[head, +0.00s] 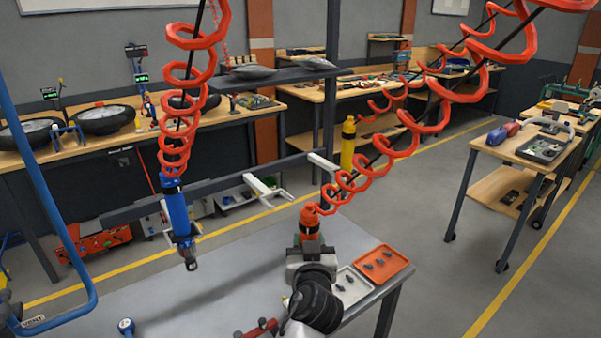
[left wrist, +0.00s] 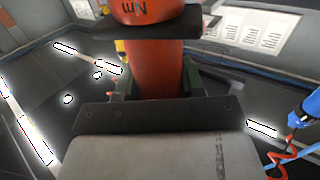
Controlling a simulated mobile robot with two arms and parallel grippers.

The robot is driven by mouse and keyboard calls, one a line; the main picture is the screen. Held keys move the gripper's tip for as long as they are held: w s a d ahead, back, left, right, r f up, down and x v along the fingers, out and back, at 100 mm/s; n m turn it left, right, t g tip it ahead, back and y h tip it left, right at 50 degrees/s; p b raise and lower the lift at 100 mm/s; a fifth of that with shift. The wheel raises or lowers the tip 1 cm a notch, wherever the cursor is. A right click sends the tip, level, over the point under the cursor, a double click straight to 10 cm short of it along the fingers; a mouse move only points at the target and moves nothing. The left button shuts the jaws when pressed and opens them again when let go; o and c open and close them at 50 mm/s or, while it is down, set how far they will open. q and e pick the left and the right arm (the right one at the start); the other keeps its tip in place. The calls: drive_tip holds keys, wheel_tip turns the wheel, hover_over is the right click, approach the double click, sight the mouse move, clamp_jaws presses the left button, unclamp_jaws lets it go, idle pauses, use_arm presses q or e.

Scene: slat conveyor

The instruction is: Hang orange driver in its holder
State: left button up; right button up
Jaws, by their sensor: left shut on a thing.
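The orange driver (head: 310,221) hangs on a red coiled hose that runs to the upper right. My left gripper (head: 309,246) is shut on it, above the grey bench. In the left wrist view the driver's orange body (left wrist: 160,65) stands between the dark finger pads. A dark horizontal rail carries pale fork holders. One fork (head: 267,189) is empty, behind and left of the held driver. Another fork (head: 322,161) is farther right, near a yellow driver (head: 348,145). A blue driver (head: 178,215) hangs upright at the left on its own coil. My right gripper is not in view.
The grey bench (head: 220,300) is mostly clear. A white tray (head: 340,302) and an orange tray (head: 402,257) with small parts lie at its right. A red item (head: 255,331) lies near its front. A dark post stands behind the rail; coiled hoses cross the space above.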

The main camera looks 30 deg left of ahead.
use_arm(q)
drive_tip(key=w+a+r+n+g+y+p, duration=0.1)
drive_tip(key=w+a+r+n+g+y, duration=0.1)
drive_tip(key=r, duration=0.4)
drive_tip(key=w+a+r+n+g+y, duration=0.2)
drive_tip(key=w+r, duration=0.1)
drive_tip(key=r, duration=0.3)
drive_tip(key=w+a+f+b, duration=0.1)
drive_tip(key=w+a, duration=0.3)
drive_tip(key=a, duration=0.7)
drive_tip(key=shift+w+a+f+g+y, duration=0.3)
drive_tip(key=shift+w+a+f, duration=0.1)
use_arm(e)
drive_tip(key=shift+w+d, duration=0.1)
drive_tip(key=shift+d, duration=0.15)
use_arm(q)
drive_tip(key=shift+s+d+b, duration=0.15)
drive_tip(key=shift+d+b, duration=0.05)
drive_tip(key=shift+b, duration=0.3)
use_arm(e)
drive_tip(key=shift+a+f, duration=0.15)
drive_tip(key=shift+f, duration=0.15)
use_arm(q)
drive_tip(key=shift+f+b, duration=1)
drive_tip(key=shift+b, duration=0.15)
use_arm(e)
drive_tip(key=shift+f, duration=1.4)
